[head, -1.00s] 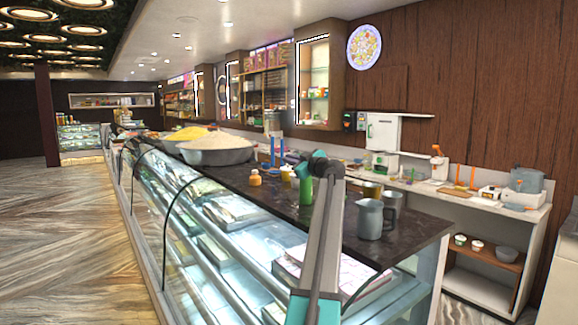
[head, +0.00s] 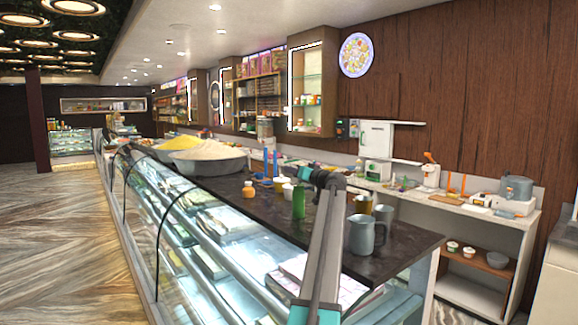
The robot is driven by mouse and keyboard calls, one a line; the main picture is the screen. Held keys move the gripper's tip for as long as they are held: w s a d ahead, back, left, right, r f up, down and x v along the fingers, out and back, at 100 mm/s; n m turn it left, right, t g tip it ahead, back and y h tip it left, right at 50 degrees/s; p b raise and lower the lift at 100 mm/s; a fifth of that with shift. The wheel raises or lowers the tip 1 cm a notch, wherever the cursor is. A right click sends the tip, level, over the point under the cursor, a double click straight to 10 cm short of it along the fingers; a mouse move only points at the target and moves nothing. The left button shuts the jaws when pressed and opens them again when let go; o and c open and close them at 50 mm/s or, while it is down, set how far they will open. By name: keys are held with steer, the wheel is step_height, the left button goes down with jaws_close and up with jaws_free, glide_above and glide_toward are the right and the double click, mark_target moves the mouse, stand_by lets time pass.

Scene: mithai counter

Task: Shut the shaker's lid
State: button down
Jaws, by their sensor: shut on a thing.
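The green shaker (head: 298,203) stands upright on the dark counter top, left of the grey metal jug. Its top looks level, but the lid is small and partly hidden by my arm. My arm rises from the bottom of the head view, bends at a dark joint and reaches away to the left. My gripper (head: 298,172), at the teal end, is right at the shaker's top and shut on its lid. The fingers are too small and covered to make out singly.
A grey jug (head: 363,235) and other metal vessels stand right of the shaker. An orange-capped jar (head: 248,189), white cups and blue holders lie to its left. A wide bowl (head: 207,160) stands farther back. The glass display case (head: 215,245) runs along the front.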

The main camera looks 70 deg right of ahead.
steer(key=shift+s+d+f+m+p, duration=0.15)
steer(key=shift+d+m+p, duration=0.1)
steer(key=shift+m+p, duration=0.3)
steer(key=shift+s+d+f+m+p, duration=0.1)
steer(key=shift+s+d+m+p, duration=0.2)
steer(key=shift+m, duration=0.45)
steer(key=shift+w+a, duration=0.1)
steer(key=shift+w, duration=0.05)
steer(key=c, duration=2)
jaws_free()
steer(key=shift+b+v, duration=2.4)
steer(key=shift+v, duration=4.5)
steer(key=shift+o, duration=0.4)
steer(key=shift+f, duration=0.1)
